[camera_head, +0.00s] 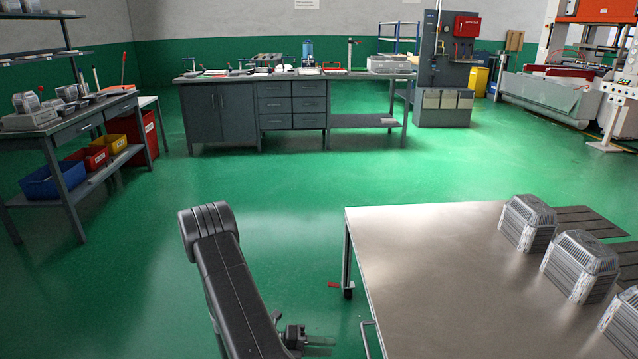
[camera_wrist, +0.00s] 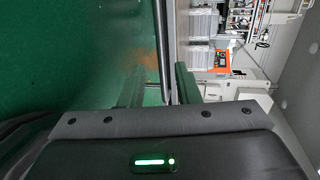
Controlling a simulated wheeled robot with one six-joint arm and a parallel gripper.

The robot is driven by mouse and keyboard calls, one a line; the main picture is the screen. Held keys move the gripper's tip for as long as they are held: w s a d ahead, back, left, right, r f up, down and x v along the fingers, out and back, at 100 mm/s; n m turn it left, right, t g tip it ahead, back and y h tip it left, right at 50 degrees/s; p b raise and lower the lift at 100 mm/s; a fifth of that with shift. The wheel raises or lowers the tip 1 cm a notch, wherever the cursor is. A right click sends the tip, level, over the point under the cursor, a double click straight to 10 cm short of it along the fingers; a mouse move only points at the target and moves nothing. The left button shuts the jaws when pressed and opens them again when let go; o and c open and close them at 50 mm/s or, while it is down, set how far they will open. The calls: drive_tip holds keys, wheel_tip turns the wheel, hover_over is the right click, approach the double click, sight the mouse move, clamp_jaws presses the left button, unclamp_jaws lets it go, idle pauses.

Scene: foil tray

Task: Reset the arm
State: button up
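My arm reaches forward from the bottom of the head view. My gripper (camera_head: 320,346) is at the bottom edge, left of the steel table (camera_head: 430,262) and apart from it. Its two thin fingers show a gap between them with nothing held. In the wrist view the gripper (camera_wrist: 160,88) also shows spread fingers, with the table's edge beyond them. Stacks of foil trays stand along the table's right side: a far stack (camera_head: 527,224), a middle stack (camera_head: 580,266) and a near stack (camera_head: 624,322) cut off by the frame.
Dark slotted mats (camera_head: 575,220) lie beside the stacks. The table's left part is bare. A handle (camera_head: 369,338) sticks out at its near left side. Green floor (camera_head: 270,190) is open around my arm. A grey workbench (camera_head: 290,105) stands at the back and a shelf (camera_head: 75,135) at left.

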sight(367, 348)
drive_tip(key=b+x, duration=0.1)
drive_tip(key=x, duration=1.1)
drive_tip(key=shift+d, duration=0.2)
